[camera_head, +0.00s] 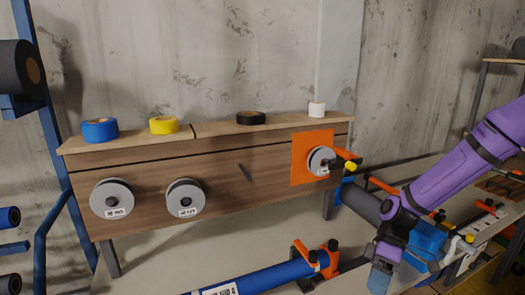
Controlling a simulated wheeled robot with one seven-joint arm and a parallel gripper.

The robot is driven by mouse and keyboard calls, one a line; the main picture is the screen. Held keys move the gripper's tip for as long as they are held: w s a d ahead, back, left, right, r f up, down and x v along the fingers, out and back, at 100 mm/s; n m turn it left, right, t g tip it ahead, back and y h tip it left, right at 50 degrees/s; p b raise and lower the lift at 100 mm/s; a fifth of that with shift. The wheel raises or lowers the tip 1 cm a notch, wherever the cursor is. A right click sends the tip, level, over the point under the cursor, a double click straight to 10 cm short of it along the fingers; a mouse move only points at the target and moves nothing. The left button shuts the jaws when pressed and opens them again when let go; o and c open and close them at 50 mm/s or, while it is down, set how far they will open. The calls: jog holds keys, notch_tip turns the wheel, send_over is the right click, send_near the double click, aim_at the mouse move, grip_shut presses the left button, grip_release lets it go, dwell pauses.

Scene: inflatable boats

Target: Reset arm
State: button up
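My purple arm reaches in from the right edge and bends downward at its wrist joint. Its end, where my gripper (379,278) is, points down near the bottom of the view, over the workbench (240,250). A dark grip piece and a pale blue tip show there. The fingers cannot be made out, so I cannot tell whether they are open or shut. I see no object clearly held at the tip.
A blue roll (262,278) with an orange clamp (318,262) lies left of my gripper. A wooden panel (225,165) holds several reels and tape rolls. Tools and a blue box (425,240) crowd the bench beside my arm. A blue rack stands at left.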

jog(key=s+d+r+m+t+h, duration=0.1)
jog(key=s+r+m+t+h, duration=0.15)
jog(key=r, duration=0.65)
jog(key=s+d+r+m+t+h, duration=0.1)
jog(key=d+r+m+t+h, duration=0.2)
jog(key=r, duration=0.6)
jog(key=s+r+m+t, duration=0.6)
jog(key=s+r+t, duration=0.1)
jog(key=s+r, duration=0.4)
jog(key=shift+r, duration=0.55)
jog(key=shift+s+m, duration=0.1)
jog(key=shift+m, duration=0.15)
